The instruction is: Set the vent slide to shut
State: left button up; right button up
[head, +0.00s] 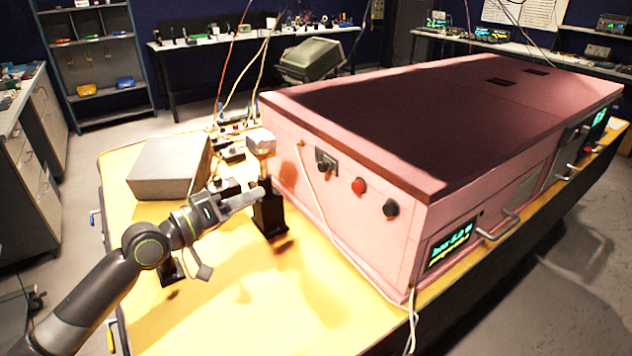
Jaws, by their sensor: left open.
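The pink foam enclosure (340,225) stands on the yellow table with a dark lid. On its left-facing wall is a small grey metal fitting with a dark part (326,161), which may be the vent slide; its setting is too small to read. A red button (358,186) and a black knob (391,207) sit to the right of it on the same wall. My left gripper (250,197) is open, left of this wall and apart from the fitting. Its fingertips overlap a black stand in the picture; I cannot tell if they touch. My right gripper is out of view.
The black stand (269,217) with a pale block (261,142) above it stands close to the wall. A grey box (168,168) lies behind my arm. A loose cable hangs along the wall. The table front (290,310) is clear.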

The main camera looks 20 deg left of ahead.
aim_at(320, 168)
pick_arm(q)
jog(key=p+x, duration=0.4)
jog(key=x, duration=1.3)
jog(key=shift+f, duration=0.1)
jog(key=shift+w, duration=0.15)
grip_shut()
